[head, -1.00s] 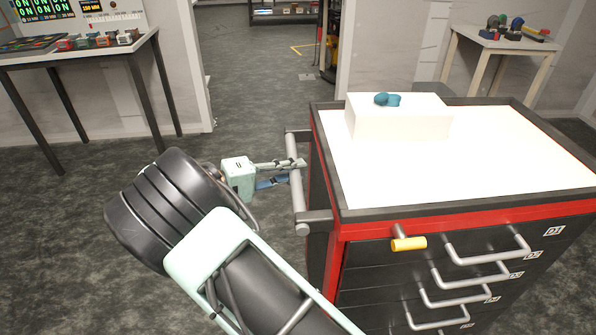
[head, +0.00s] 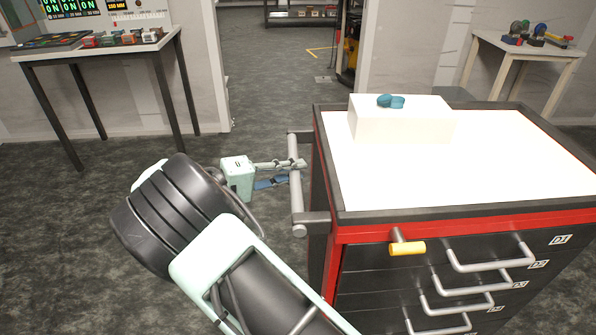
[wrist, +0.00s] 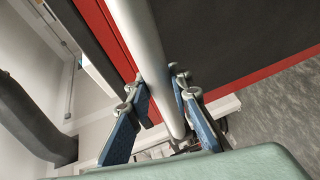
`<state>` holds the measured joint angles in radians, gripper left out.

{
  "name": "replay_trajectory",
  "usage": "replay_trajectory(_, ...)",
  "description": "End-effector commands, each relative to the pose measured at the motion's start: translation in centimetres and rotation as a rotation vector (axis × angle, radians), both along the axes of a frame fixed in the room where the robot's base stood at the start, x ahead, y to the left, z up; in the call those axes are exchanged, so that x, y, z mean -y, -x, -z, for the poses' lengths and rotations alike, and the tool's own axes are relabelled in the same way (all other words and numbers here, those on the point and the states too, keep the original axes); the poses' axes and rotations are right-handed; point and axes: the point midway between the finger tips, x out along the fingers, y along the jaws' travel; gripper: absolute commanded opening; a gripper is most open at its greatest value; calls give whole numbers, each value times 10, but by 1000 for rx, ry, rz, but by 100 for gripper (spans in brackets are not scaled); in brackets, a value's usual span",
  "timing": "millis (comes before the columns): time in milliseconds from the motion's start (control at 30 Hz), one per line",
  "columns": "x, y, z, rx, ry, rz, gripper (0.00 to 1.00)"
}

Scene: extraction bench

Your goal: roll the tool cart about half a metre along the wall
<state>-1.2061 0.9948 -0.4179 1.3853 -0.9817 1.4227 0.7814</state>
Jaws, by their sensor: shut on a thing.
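The tool cart (head: 420,222) stands at the right of the head view, with black drawers, red trim and a white top. A grey push handle (head: 296,190) sticks out from its left side. My gripper (head: 290,165) reaches in from the left and is shut on this handle. In the wrist view the handle bar (wrist: 152,62) runs between the two blue-padded fingers (wrist: 158,100). The cart's wheels are out of view.
A white box (head: 400,122) with a small teal object (head: 390,101) sits on the cart top. A yellow-gripped lever (head: 407,248) juts from its front. A table (head: 100,50) stands at the left, another (head: 520,47) at the back right. A doorway with open floor (head: 280,60) lies between.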

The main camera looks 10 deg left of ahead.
Motion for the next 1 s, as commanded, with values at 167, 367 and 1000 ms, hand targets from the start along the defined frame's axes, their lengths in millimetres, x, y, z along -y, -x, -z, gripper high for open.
replay_trajectory(167,15,-2,2,-2,15,30,0)
replay_trajectory(367,16,-2,2,-1,14,33,0)
replay_trajectory(1000,-2,7,-2,0,9,20,37)
